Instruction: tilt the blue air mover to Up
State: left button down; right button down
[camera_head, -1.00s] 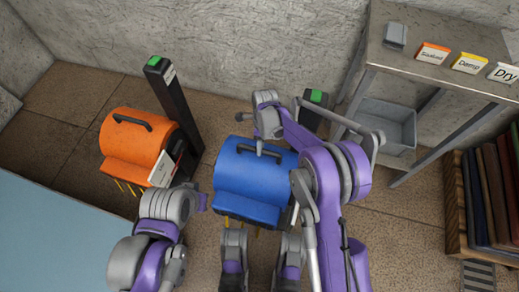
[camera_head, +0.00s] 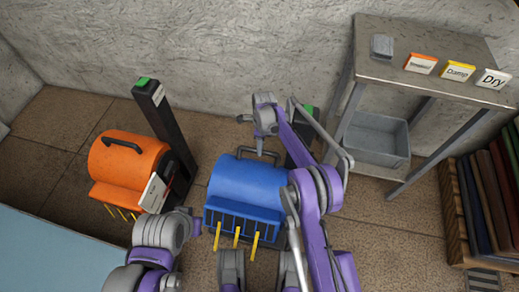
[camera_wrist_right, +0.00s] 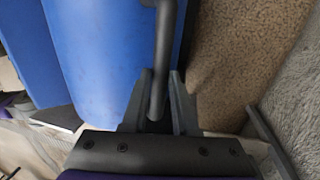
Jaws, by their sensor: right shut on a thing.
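The blue air mover (camera_head: 245,185) stands on the floor in the middle of the head view. Its front grille and yellow streamers (camera_head: 236,236) face the lower side of the picture. My right gripper (camera_wrist_right: 158,105) is shut on its dark handle (camera_wrist_right: 165,45) in the right wrist view. In the head view my right arm reaches over the blue mover's right side, and the gripper (camera_head: 262,146) is small at the handle on top. My left arm shows at lower left, but its gripper jaws do not show.
An orange air mover (camera_head: 128,165) stands to the left, by a dark post (camera_head: 165,125) with a green top. A metal table (camera_head: 395,70) bears Dry and Damp cards. A grey bin (camera_head: 375,138) is under it. A crate of rolls or boards (camera_head: 453,215) is at right.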

jog(key=shift+w, duration=0.1)
jog(key=c, duration=0.7)
grip_release()
jog(key=r, duration=0.3)
jog(key=w+r+p, duration=0.1)
jog(key=r, duration=0.3)
jog(key=w+r+p, duration=0.1)
jog(key=r, duration=0.2)
jog(key=shift+d+r, duration=0.25)
jog(key=shift+r, duration=0.05)
jog(key=shift+s+f, duration=0.1)
